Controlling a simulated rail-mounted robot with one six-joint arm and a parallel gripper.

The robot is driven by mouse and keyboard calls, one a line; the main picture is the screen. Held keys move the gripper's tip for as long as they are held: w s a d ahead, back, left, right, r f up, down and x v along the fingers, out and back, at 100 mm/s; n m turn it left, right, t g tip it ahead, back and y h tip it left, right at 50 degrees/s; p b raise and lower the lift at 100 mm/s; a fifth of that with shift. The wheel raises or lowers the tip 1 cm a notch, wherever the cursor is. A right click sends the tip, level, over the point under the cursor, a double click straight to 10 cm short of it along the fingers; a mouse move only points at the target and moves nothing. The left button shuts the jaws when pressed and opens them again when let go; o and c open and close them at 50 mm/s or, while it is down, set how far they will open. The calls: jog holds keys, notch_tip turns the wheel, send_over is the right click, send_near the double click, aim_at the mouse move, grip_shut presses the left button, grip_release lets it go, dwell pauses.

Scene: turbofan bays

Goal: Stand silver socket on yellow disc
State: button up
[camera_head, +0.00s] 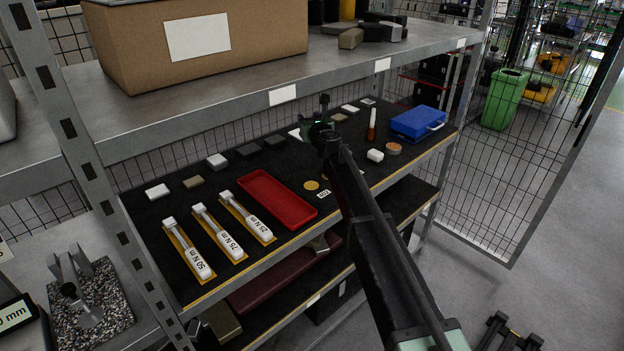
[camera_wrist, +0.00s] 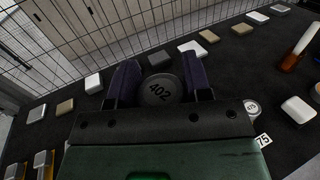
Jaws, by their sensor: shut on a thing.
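My gripper (camera_head: 322,128) is over the black shelf mat, toward its back middle in the head view.
A red tray (camera_head: 278,198) and several torque wrenches (camera_head: 218,233) lie left of the disc. Small blocks line the back. A white block (camera_head: 375,155), round tin (camera_head: 393,148), orange-and-white tube (camera_head: 372,125) and blue case (camera_head: 418,122) stand right. The upper shelf (camera_head: 283,95) overhangs the mat.

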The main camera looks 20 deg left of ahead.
jog(key=f+b, duration=1.7)
jog(key=f, duration=0.2)
jog(key=shift+w+f, duration=0.15)
jog(key=shift+w, duration=0.05)
jog(key=shift+d+r, duration=0.1)
jog(key=shift+r, duration=0.2)
jog(key=shift+c, duration=0.4)
jog(key=shift+f, duration=0.15)
jog(key=o, duration=0.7)
jog(key=shift+f, duration=0.1)
jog(key=o, duration=0.4)
jog(key=shift+o, duration=0.2)
